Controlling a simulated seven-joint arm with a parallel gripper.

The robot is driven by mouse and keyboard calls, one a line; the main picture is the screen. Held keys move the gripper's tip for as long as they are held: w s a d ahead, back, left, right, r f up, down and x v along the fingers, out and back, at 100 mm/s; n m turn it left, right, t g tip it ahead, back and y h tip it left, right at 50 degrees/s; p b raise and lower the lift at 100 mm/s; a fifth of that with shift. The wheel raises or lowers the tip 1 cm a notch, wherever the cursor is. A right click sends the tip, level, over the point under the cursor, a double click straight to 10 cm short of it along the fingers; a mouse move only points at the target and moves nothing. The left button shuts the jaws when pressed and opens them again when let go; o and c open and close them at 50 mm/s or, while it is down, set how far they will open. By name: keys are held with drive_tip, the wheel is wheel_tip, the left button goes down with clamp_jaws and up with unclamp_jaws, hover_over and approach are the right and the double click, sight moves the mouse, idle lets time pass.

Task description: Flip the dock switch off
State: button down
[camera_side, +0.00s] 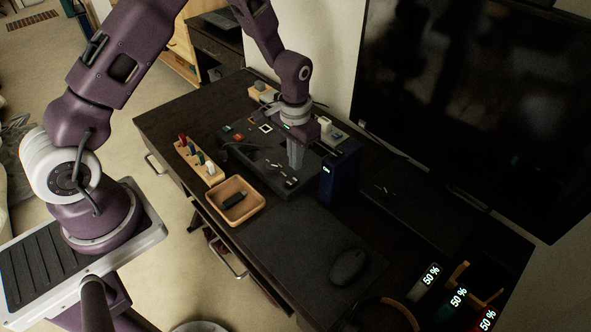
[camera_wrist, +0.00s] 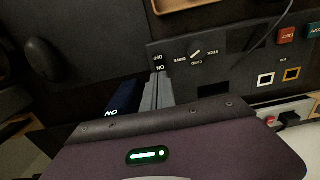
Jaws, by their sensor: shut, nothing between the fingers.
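I cannot make out the dock switch itself there, as the fingers cover that spot. Whether they touch it cannot be told.
A dark blue box (camera_side: 340,172) stands close to the right of my fingers. A wooden tray (camera_side: 252,213) holding a black stick and a wooden block (camera_side: 187,150) with several coloured sticks lie near the dock. A mouse (camera_side: 348,266) rests on a dark mat. A large screen (camera_side: 470,100) stands behind.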

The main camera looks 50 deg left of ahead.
sight(295, 180)
drive_tip(key=shift+f, duration=2.25)
drive_tip(key=shift+w+f, duration=0.1)
drive_tip(key=shift+f, duration=0.1)
drive_tip(key=shift+s, duration=0.2)
drive_tip(key=shift+s+r, duration=0.2)
drive_tip(key=shift+s, duration=0.5)
drive_tip(key=shift+w+r, duration=0.1)
